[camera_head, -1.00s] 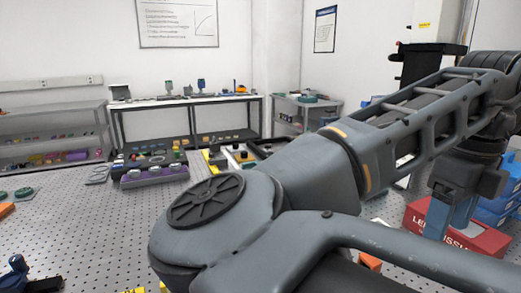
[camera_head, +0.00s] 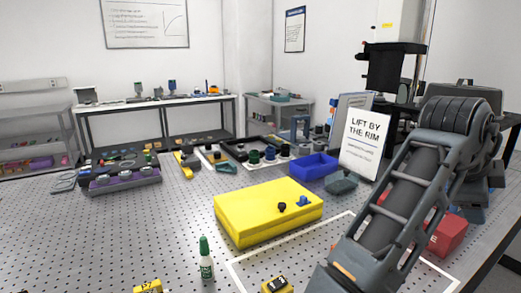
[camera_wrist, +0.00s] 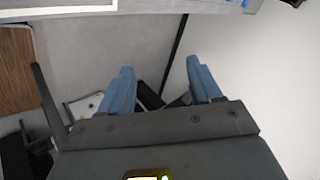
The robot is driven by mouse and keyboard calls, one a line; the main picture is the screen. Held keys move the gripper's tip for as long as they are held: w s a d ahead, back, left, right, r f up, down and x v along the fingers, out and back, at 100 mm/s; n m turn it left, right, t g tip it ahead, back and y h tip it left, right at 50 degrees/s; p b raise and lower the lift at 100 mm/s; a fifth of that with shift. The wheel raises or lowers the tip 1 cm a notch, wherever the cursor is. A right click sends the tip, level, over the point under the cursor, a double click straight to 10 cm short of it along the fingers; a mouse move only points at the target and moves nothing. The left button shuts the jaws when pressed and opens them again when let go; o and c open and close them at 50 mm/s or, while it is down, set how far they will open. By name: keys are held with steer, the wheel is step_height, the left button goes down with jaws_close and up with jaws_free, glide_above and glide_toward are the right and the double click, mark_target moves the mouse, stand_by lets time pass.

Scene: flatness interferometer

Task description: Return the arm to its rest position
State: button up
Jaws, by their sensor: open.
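My arm shows at the right of the head view, running from the bottom edge up to a rounded joint at the upper right. My gripper is not clearly visible in that view. In the wrist view my gripper (camera_wrist: 160,90) shows two blue fingers spread wide apart with nothing between them. Below and beyond the fingers are the grey floor and a pale wall, with a table edge along the top of the view.
A yellow box (camera_head: 268,212) stands on the perforated table beside a green-capped bottle (camera_head: 205,262). A blue bin (camera_head: 314,167), a "LIFT BY THE RIM" sign (camera_head: 365,144) and a red box (camera_head: 448,236) stand near my arm. The left tabletop has clear room.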

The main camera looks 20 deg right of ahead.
steer(key=s+a+f+n+t, duration=0.1)
steer(key=a+f+n+t, duration=0.3)
steer(key=n, duration=0.5)
steer(key=s+a+f+n+t+y, duration=0.1)
steer(key=a+f+n+t, duration=0.25)
steer(key=n+t, duration=0.35)
steer(key=s+a+f+n+t, duration=0.1)
steer(key=a+f+n+t, duration=0.25)
steer(key=n, duration=0.65)
steer(key=s+a+f+n+y, duration=0.4)
steer(key=s+a+f+y, duration=0.25)
steer(key=s+a, duration=0.5)
steer(key=s+a+y, duration=0.1)
steer(key=s+a, duration=0.2)
steer(key=s, duration=0.4)
steer(key=s+a, duration=0.3)
steer(key=s, duration=0.4)
step_height(320, 180, down, 9)
steer(key=b, duration=1)
steer(key=shift+a, duration=0.15)
